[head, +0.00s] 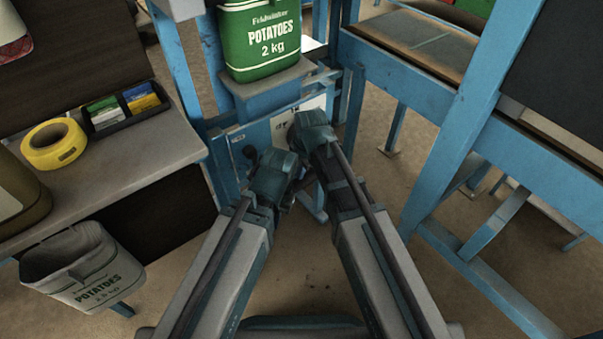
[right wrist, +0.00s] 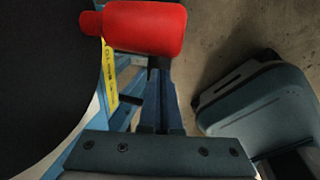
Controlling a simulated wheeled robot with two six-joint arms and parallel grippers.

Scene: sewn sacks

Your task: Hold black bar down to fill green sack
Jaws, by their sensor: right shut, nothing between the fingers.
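The green sack (head: 260,45), marked potatoes 2 kg, stands upright on a grey shelf of the blue frame in the head view. My right gripper (head: 312,130) is below and in front of that shelf, its fingertips hidden by its body. In the right wrist view its fingers (right wrist: 160,85) are together and empty, just below a red rounded grip (right wrist: 145,27). A short black bar (right wrist: 130,100) shows left of the fingers; I cannot tell if it is the task's bar. My left gripper (head: 265,165) is beside the right one, its jaws unclear.
A bench at left carries yellow tape (head: 54,144) and a black tray (head: 124,108) with coloured packets. A grey potato sack (head: 80,265) is below it. A blue-framed table (head: 420,50) stands at right. Bare floor shows between the arms and this table.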

